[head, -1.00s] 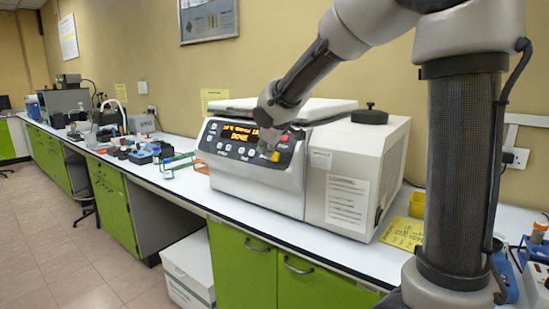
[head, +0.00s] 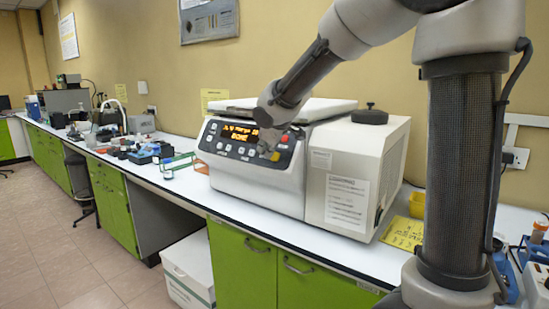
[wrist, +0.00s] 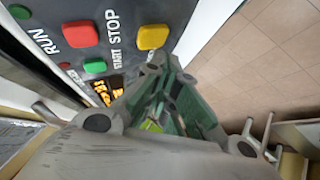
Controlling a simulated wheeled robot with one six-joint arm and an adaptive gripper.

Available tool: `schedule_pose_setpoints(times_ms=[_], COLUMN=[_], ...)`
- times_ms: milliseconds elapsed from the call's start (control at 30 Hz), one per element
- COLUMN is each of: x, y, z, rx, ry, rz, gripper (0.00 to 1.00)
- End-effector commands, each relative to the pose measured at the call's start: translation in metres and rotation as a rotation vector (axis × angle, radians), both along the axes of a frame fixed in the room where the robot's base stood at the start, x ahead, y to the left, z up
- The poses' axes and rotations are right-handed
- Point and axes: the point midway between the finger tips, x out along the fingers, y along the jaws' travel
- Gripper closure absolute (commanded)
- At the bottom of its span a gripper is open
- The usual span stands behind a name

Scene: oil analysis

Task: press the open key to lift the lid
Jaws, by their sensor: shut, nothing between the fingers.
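A white benchtop centrifuge (head: 255,180) stands on the bench in the head view. Its flat lid (head: 312,108) lies across the top. The sloping front panel has an amber display (head: 238,134) and several keys. My gripper (head: 268,153) is shut and empty, its tips at the right part of the panel beside the yellow key (head: 276,156). In the wrist view the yellow key (wrist: 152,37) is by the word STOP, with a red key (wrist: 81,34) and a green key (wrist: 95,66). No label reading open can be made out. Whether the tips touch a key cannot be told.
A black knob (head: 369,115) sits on the housing to the right of the lid. A yellow note (head: 403,233) and yellow container (head: 417,204) are at the right.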

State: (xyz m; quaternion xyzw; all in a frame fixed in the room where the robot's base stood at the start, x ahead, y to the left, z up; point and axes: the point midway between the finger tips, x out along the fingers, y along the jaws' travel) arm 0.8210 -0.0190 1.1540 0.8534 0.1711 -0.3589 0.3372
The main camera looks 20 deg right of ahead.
Motion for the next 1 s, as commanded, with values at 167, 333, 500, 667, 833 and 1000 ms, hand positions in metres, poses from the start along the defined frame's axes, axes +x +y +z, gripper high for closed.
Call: schedule_pose_setpoints(times_ms=[167,333,500,667,833,1000], x=[0.0003,0.0028,0.0043,0.0042,0.0044,0.0054], y=[-0.0005,-0.0042,-0.006,-0.0059,-0.0062,-0.0075], z=[-0.0004,-0.0031,-0.0044,-0.0043,-0.0046,-0.0057], rx=[0.0,0.0,0.001,0.0,0.0,0.0], ry=[0.0,0.001,0.0,0.0,0.0,0.0], rz=[0.0,-0.001,-0.001,0.0,0.0,0.0], gripper=[1.0,1.0,1.0,1.0,1.0,1.0])
